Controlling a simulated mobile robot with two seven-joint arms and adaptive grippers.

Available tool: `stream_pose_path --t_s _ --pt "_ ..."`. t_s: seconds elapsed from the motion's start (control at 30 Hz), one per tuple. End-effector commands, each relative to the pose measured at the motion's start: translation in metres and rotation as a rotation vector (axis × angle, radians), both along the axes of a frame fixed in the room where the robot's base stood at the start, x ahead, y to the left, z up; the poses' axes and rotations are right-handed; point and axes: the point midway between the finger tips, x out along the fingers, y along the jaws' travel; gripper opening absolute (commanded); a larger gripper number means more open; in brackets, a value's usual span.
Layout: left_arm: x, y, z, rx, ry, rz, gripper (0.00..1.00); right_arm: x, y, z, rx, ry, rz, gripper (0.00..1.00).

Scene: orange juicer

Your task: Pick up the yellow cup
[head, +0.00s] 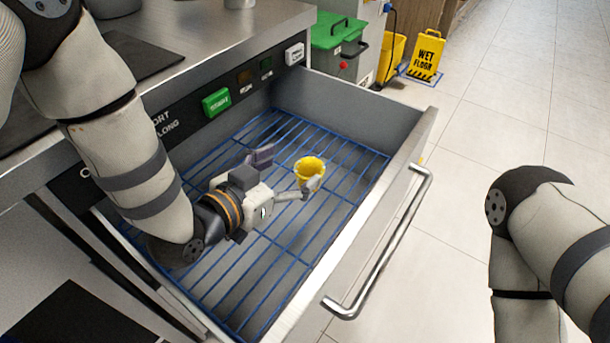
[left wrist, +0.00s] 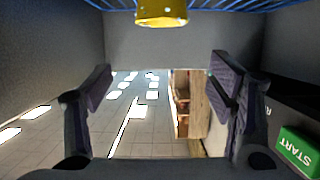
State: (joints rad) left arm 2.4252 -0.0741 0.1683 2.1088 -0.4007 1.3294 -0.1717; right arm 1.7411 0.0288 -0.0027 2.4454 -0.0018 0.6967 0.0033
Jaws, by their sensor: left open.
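The yellow cup (head: 308,168) stands on the blue wire rack (head: 240,287) inside the open drawer. My left gripper (head: 288,170) is open and reaches into the drawer from the left, just left of the cup. One finger overlaps the cup's lower right side in the head view; I cannot tell whether it touches. In the left wrist view the cup (left wrist: 161,12) is at the top edge, partly cut off, outside the space between the open fingers (left wrist: 165,88). My right gripper is out of view; only part of that arm shows.
The drawer's front wall with a long metal handle (head: 385,250) borders the rack on the right. A green START button (head: 216,102) is on the counter front. A green-lidded box (head: 338,33) and a yellow wet-floor sign (head: 426,55) stand behind. The rack around the cup is clear.

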Motion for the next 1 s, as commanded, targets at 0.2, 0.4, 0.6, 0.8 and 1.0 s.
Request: stream_pose_path --t_s 0.2,0.4,0.6,0.8,1.0 --pt "0.012 -0.008 -0.050 -0.002 0.003 0.000 0.76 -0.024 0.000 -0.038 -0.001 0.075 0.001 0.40" --pt "0.046 -0.031 -0.062 -0.002 0.003 0.000 0.76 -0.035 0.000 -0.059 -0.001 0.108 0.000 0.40" --pt "0.060 -0.039 -0.061 -0.002 0.001 0.002 0.76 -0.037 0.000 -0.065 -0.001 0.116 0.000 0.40" --pt "0.060 -0.039 -0.058 -0.002 0.000 0.002 0.65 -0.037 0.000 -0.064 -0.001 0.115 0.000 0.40" --pt "0.060 -0.039 -0.059 -0.002 0.000 0.002 0.23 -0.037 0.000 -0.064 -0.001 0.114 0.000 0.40"
